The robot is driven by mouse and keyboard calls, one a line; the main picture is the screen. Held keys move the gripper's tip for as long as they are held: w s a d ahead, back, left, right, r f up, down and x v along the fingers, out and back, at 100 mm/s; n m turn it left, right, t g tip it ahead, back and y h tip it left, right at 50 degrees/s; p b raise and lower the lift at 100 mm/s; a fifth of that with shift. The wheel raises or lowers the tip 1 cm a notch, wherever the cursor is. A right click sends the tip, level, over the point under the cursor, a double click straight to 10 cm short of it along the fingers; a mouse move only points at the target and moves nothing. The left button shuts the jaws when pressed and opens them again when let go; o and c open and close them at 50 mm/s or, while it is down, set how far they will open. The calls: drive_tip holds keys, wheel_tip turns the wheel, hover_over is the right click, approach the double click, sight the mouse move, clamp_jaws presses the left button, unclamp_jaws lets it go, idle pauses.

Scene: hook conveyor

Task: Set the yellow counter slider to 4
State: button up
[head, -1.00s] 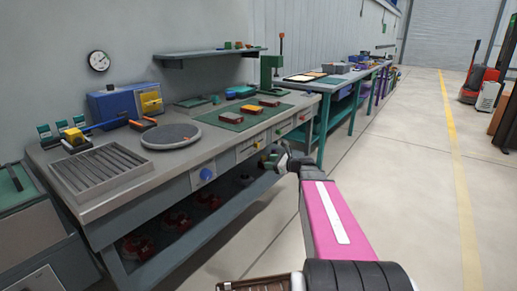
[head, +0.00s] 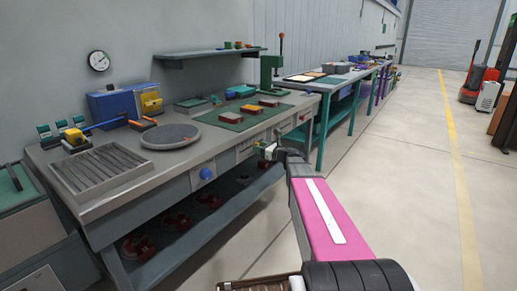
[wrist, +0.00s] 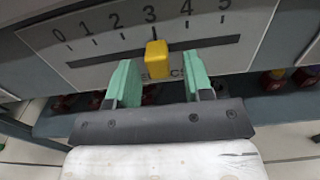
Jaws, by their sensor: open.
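The yellow slider (wrist: 156,60) sits in a dark slot on a white scale panel (wrist: 95,66) marked 0 to 5, in the wrist view. It stands at about the 3 mark, with 4 to its right. My gripper (wrist: 160,80) is open, its two green fingers on either side of the slider. A gap shows between the slider and each finger, wider on the right. In the head view my gripper (head: 267,151) is at the front face of the workbench. The slider is too small or hidden to make out there.
The workbench (head: 120,192) carries a grooved tray (head: 100,170), a round grey plate (head: 171,136) and blocks on a green mat (head: 236,122). A blue knob (head: 206,174) sits on its front left of my gripper.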

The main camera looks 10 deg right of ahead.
drive_tip(key=shift+w+a, duration=0.35)
clamp_jaws()
drive_tip(key=shift+w+d, duration=1.05)
unclamp_jaws()
drive_tip(key=v, duration=1.1)
